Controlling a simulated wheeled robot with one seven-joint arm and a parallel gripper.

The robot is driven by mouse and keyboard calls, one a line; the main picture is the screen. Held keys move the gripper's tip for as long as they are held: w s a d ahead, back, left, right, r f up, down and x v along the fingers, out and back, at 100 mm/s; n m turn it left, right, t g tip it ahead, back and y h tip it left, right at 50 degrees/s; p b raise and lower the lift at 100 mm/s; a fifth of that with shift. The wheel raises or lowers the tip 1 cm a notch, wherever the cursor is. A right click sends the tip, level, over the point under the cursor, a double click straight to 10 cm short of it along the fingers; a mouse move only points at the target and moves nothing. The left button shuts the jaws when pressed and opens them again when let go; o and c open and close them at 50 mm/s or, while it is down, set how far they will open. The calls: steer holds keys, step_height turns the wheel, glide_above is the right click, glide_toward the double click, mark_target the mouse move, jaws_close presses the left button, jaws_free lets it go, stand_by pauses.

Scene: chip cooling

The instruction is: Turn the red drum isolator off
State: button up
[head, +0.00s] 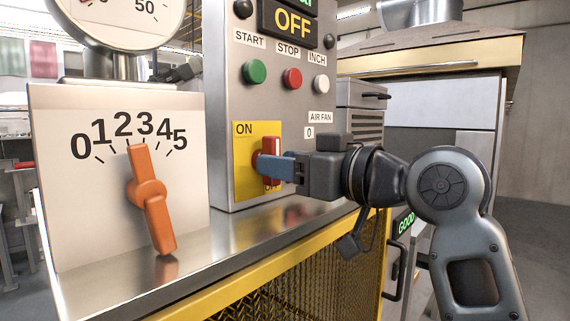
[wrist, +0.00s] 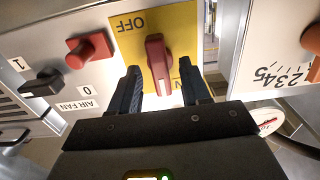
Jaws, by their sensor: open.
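The red drum isolator handle (head: 272,148) stands about upright on a yellow plate (head: 243,180) on the grey control panel. The plate reads ON at its upper left, with a mostly hidden label at its lower right. My gripper (head: 265,165) is at the handle, its blue-grey fingers covering the handle's middle. In the wrist view, the red handle (wrist: 157,62) lies between the two open fingers of my gripper (wrist: 160,66), with visible gaps on both sides. There the plate (wrist: 188,25) shows OFF upside down at the upper left, and ON is partly hidden by the right finger.
Green START (head: 255,71) and red STOP (head: 292,78) buttons sit above the isolator. A black AIR FAN switch (wrist: 42,82) is beside it. An orange lever (head: 150,195) on a numbered 0–5 plate stands to the left. A steel ledge (head: 225,235) runs below.

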steer(key=v, duration=0.7)
steer(key=shift+s+d, duration=0.15)
steer(key=shift+d, duration=0.05)
steer(key=shift+f, duration=0.15)
